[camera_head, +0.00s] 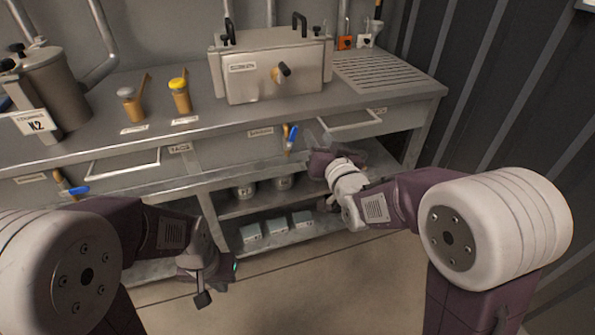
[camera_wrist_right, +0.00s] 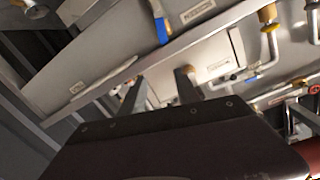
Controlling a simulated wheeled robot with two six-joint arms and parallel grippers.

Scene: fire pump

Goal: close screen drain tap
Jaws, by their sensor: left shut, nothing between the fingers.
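A tap with a blue lever handle (camera_head: 291,138) sticks out from the bench front, beside a small label I cannot read. The handle hangs roughly downward, slightly tilted. It also shows in the right wrist view as a blue lever (camera_wrist_right: 162,31) at the top. My right gripper (camera_head: 314,138) is just right of this tap; in the wrist view its fingers (camera_wrist_right: 160,84) are apart with nothing between them, and the lever is beyond them. A second blue-handled tap (camera_head: 72,190) is at the bench's left. My left gripper (camera_head: 203,297) is shut and empty, low before the shelf.
The metal bench (camera_head: 130,78) carries a lidded box (camera_head: 270,75) with a front handle, a cylindrical pot (camera_head: 52,90) and two brass valves (camera_head: 180,95). The lower shelf holds several small boxes (camera_head: 276,227) and tins. A ribbed dark wall (camera_head: 500,80) stands at right. Floor before the bench is clear.

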